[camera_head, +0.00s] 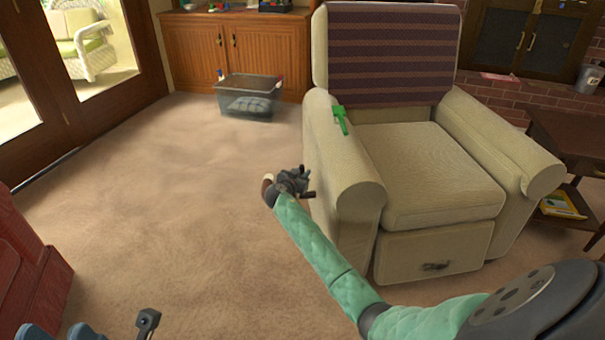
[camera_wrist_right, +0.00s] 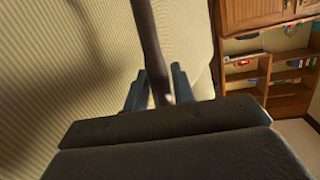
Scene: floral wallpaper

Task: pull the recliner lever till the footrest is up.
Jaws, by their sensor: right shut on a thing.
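The beige recliner (camera_head: 440,165) stands at the right in the head view. Its footrest panel (camera_head: 400,253) hangs upright at the front, folded down. My right gripper (camera_head: 291,181) is low beside the recliner's left-hand side. In the right wrist view, a brown lever (camera_wrist_right: 147,45) runs down between its two blue-grey fingers (camera_wrist_right: 160,90), which are shut on it. The lever's lower part is hidden behind the gripper body. My left gripper (camera_head: 60,331) shows only partly at the bottom left edge, away from the recliner; its jaws are not clear.
A clear bin (camera_head: 248,98) stands by the wooden cabinet (camera_head: 235,50). A dark side table (camera_head: 572,140) is at the right, a red piece of furniture (camera_head: 35,275) at the left. The carpet between is clear.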

